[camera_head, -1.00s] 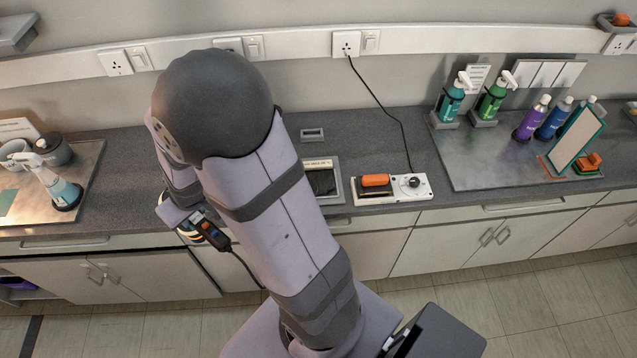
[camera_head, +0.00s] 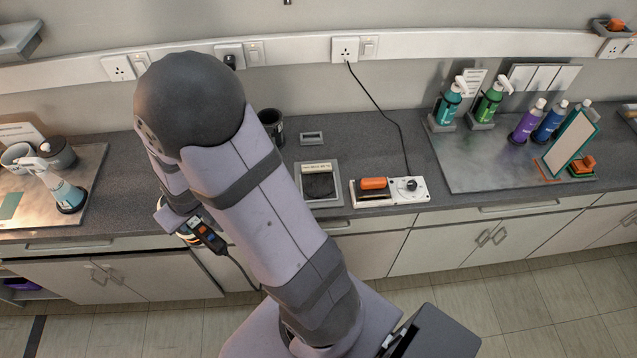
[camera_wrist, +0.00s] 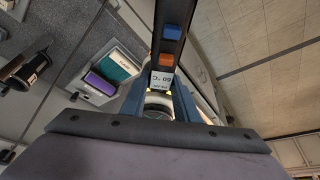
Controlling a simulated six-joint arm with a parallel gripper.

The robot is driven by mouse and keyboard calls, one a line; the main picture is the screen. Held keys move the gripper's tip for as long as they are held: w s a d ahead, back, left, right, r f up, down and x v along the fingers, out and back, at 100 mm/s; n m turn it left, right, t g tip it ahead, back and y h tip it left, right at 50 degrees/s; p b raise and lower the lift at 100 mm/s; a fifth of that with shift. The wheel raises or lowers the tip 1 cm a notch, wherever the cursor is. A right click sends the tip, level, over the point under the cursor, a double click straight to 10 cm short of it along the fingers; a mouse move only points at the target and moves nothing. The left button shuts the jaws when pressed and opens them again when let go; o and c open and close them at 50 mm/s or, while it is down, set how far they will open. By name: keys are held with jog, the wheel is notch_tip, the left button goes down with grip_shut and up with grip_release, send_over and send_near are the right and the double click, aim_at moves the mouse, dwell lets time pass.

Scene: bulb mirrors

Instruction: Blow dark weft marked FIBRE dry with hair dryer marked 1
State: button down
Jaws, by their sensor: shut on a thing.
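My gripper (camera_wrist: 158,98) is shut on a hair dryer. In the wrist view the dryer's dark handle (camera_wrist: 171,18) stands between the fingers, with a blue switch, an orange switch and a white label reading 60 °C. In the head view the dryer (camera_head: 208,237) shows at the counter's front edge, left of my arm, with its cord hanging down. No marking 1 is readable on it. A dark weft (camera_head: 318,186) lies in a grey tray (camera_head: 336,188) on the counter, right of my arm. Its label card (camera_head: 317,167) is too small to read. The gripper is well left of this tray.
A dark cup (camera_head: 271,125) stands behind my arm. Bottles and a mirror (camera_head: 570,143) stand far right; a spray bottle (camera_head: 62,190) stands left. The wrist view shows teal and purple pieces (camera_wrist: 101,82).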

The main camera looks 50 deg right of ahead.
jog(key=shift+w+a+r+p, duration=0.2)
jog(key=shift+w+a+p, duration=0.5)
jog(key=shift+p, duration=1.15)
jog(key=shift+w+a+f+p, duration=0.1)
jog(key=shift+w+f+p, duration=0.05)
jog(key=shift+p, duration=0.4)
jog(key=shift+f+b, duration=0.1)
jog(key=shift+b, duration=0.45)
jog(key=shift+s+d+b, duration=0.6)
jog(key=shift+b, duration=0.45)
jog(key=shift+s+d, duration=0.15)
jog(key=shift+d, duration=0.05)
jog(key=shift+s+d, duration=0.45)
jog(key=shift+s, duration=0.1)
jog(key=shift+w, duration=0.1)
